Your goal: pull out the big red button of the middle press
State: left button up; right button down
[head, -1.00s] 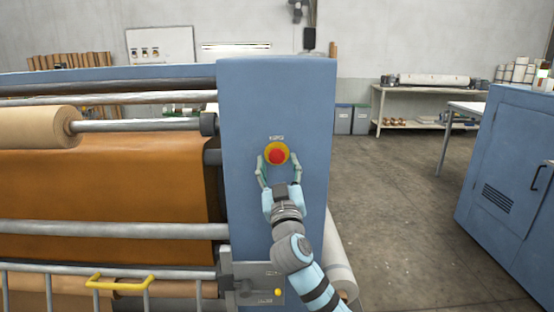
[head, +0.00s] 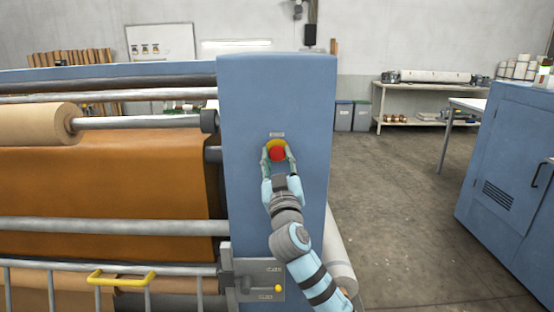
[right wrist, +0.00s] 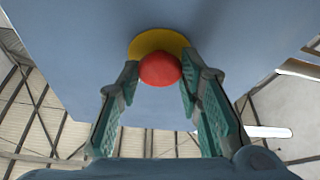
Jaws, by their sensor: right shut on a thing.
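The big red button (head: 278,154) sits on a round yellow base (head: 277,143) on the blue end housing of the middle press (head: 300,90). My right gripper (head: 278,158) is at the button with one finger on each side, shut on it. In the right wrist view the red button (right wrist: 160,70) shows between the far ends of the fingers (right wrist: 158,85), in front of the yellow base (right wrist: 158,42). How far the button stands out from its base cannot be told. My left gripper is not in view.
Below the button a grey lever plate (head: 258,280) with a yellow-knobbed lever is on the housing. Rollers and an orange-brown sheet (head: 110,190) lie to the left. A blue cabinet (head: 510,170) stands at the right, with open floor (head: 400,220) between.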

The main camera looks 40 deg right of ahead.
jog(key=shift+s+a+f, duration=0.2)
jog(key=shift+s+a, duration=0.1)
jog(key=shift+s+a+r, duration=0.1)
jog(key=shift+s, duration=0.25)
jog(key=c, duration=1.4)
grip_release()
jog(key=o, duration=0.3)
jog(key=shift+r, duration=0.1)
jog(key=shift+a, duration=0.1)
jog(key=shift+a, duration=0.1)
jog(key=v, duration=1.2)
